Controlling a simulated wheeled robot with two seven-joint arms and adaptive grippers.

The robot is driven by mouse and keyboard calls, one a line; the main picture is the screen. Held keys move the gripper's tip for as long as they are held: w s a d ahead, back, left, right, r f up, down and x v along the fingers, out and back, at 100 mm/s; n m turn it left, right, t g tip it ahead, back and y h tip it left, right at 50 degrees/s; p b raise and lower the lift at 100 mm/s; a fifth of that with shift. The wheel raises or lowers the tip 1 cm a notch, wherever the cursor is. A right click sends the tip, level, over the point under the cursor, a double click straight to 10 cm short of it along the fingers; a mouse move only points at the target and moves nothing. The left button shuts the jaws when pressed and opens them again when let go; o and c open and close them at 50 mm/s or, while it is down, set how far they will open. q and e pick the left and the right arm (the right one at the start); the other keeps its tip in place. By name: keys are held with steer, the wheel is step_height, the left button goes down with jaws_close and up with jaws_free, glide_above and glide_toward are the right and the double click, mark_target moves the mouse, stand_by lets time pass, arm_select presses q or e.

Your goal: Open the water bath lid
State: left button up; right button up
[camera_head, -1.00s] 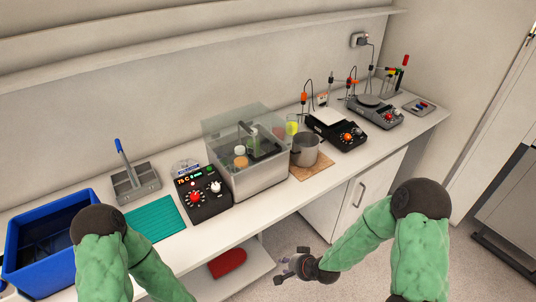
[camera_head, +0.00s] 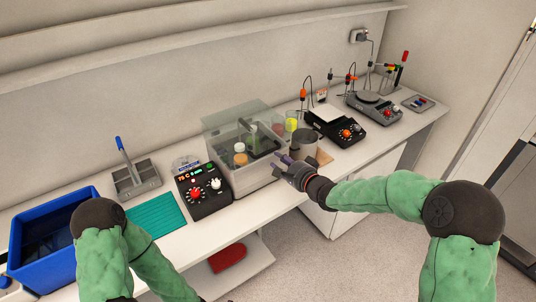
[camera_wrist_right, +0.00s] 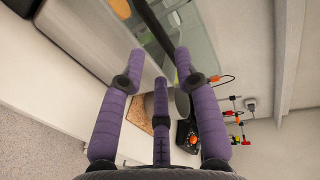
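The water bath (camera_head: 258,178) is a pale metal box on the bench with a clear lid (camera_head: 232,119) over it. A dark bar (camera_head: 264,151) shows at the lid, and bottles show through the clear panels. My right gripper (camera_head: 283,161) is at the bath's right front corner, with its fingers toward the bath. In the right wrist view my right gripper (camera_wrist_right: 159,62) has its purple fingers spread, with nothing between them. The dark bar (camera_wrist_right: 153,25) and clear panel (camera_wrist_right: 190,32) lie beyond the fingertips. My left gripper is out of view.
A steel pot (camera_head: 303,143) stands close behind my right gripper. The black control unit (camera_head: 205,191) sits left of the bath.

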steer(key=x, duration=0.7)
steer(key=shift+w+a+f+b, duration=0.1)
steer(key=shift+w+a+b, duration=0.1)
steer(key=shift+w+b, duration=0.15)
jaws_close()
